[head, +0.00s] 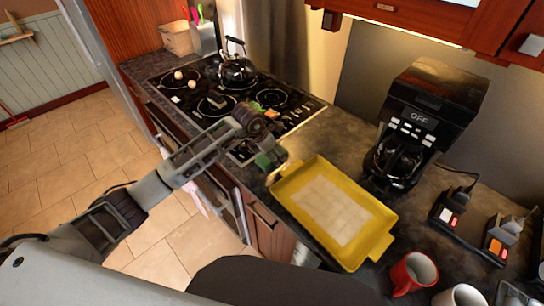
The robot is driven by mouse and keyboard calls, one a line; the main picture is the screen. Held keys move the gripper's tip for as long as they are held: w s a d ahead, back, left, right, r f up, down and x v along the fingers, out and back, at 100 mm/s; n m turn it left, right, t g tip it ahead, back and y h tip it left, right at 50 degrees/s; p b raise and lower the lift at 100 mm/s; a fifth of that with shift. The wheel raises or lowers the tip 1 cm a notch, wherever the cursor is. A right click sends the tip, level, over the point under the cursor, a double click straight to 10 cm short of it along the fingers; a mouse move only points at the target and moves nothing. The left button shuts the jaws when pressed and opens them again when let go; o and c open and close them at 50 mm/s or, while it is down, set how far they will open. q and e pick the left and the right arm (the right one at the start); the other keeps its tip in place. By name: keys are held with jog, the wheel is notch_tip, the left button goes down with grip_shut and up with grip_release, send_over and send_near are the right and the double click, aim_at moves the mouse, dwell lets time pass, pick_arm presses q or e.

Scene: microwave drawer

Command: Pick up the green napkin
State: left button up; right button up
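A muted green piece (266,161), which looks like the green napkin, shows at the counter's edge between the stove and the yellow tray. It is small and partly covered by my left gripper (270,147). That gripper is right at the green piece, with its arm reaching in from the left. The fingers are too small and dark to tell whether they are open or shut on it. I cannot tell whether the green piece touches the counter. My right gripper is not in view.
A yellow tray (290,187) lies on the dark counter, just right of my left gripper. Behind are a stove (190,108) with a kettle (236,70) and a coffee maker (425,110). A red mug (412,272) and a white mug (460,297) stand front right.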

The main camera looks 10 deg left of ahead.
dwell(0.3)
pick_arm(q)
jog(key=c, duration=0.9)
jog(key=shift+c, duration=0.7)
jog(key=shift+r, duration=0.1)
notch_tip(320, 180, up, 10)
jog(key=b, duration=0.1)
jog(key=shift+b, duration=0.4)
